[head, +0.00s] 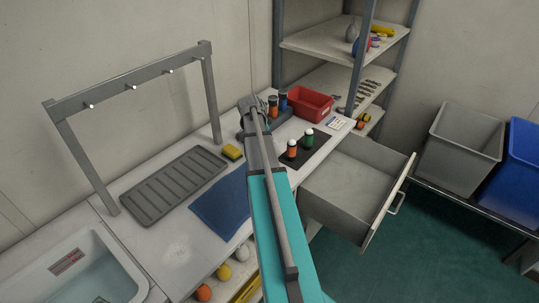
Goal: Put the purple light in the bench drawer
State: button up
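The bench drawer (352,187) is pulled open on the right of the bench, and the part I see inside is empty. I cannot pick out a clearly purple light. An orange light (273,106) and a dark blue light (283,100) stand upright in a dark holder at the back of the bench. An orange light (292,149) and a green light (308,138) stand on a black mat (296,159). My gripper (247,103) is beside the holder's left end, partly hidden by my arm. Its fingers are too unclear to tell open from shut.
A red bin (309,104) stands behind the lights. A yellow sponge (232,152), grey ribbed tray (173,186) and blue cloth (219,204) lie left of my arm. A hook rail (130,80) rises behind them. Shelves (345,45) and grey (459,150) and blue (525,160) bins stand right.

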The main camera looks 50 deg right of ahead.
jog(key=shift+f, duration=0.15)
jog(key=b+x, duration=0.3)
jog(key=shift+w+a+f, duration=0.1)
jog(key=shift+w+a, duration=0.1)
jog(key=shift+a, duration=0.05)
jog(key=shift+b+x, duration=1)
jog(key=shift+b, duration=0.05)
jog(key=shift+s, duration=0.1)
grip_shut()
dwell(0.4)
notch_tip(320, 180, up, 3)
jog(key=p, duration=0.3)
jog(key=s+a+r+p, duration=0.9)
jog(key=a+r+p, duration=0.1)
jog(key=shift+a, duration=0.4)
